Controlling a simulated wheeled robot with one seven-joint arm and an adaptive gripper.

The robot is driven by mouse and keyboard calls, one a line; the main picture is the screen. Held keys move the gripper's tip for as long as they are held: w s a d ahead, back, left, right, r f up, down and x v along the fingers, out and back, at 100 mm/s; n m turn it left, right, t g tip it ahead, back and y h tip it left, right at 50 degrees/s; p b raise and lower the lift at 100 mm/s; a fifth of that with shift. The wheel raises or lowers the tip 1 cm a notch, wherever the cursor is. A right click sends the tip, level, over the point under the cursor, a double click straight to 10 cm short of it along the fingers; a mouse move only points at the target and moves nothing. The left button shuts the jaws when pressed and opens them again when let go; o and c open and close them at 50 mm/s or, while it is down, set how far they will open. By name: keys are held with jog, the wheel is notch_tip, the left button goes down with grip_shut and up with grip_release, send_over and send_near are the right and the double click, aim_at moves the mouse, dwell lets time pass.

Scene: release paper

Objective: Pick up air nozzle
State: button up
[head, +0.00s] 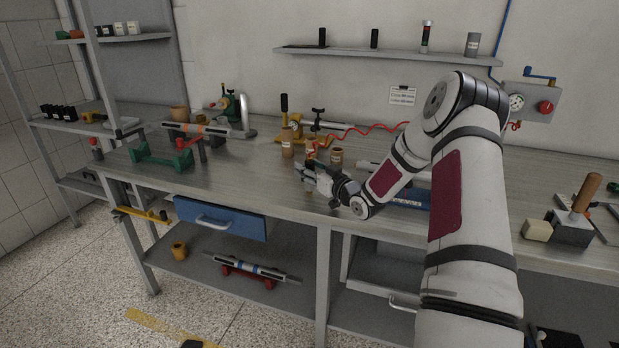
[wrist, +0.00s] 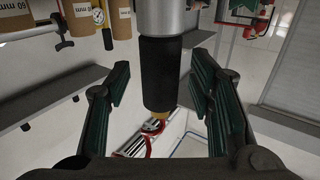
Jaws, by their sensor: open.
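My gripper (head: 308,172) is at the front edge of the bench, below and in front of several small brown containers. In the wrist view my gripper (wrist: 165,95) is open, with a dark green-padded finger on each side. Between the fingers is a cylindrical tool, likely the air nozzle (wrist: 160,75), with a black sleeve and a grey metal body that runs out of the top of the picture. A gap shows on both sides of the sleeve, so the fingers appear apart from it. In the head view I cannot make the tool out clearly at the gripper.
Brown labelled containers (head: 287,148) stand close behind my gripper. A red coiled hose (head: 375,130) runs across the bench. A blue drawer (head: 220,218) is below the bench top. On the lower shelf a grey cylinder (head: 240,267) lies on red supports.

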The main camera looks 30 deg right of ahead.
jog(key=shift+w, duration=0.1)
jog(key=shift+c, duration=0.6)
grip_shut()
jog(key=shift+r, duration=0.1)
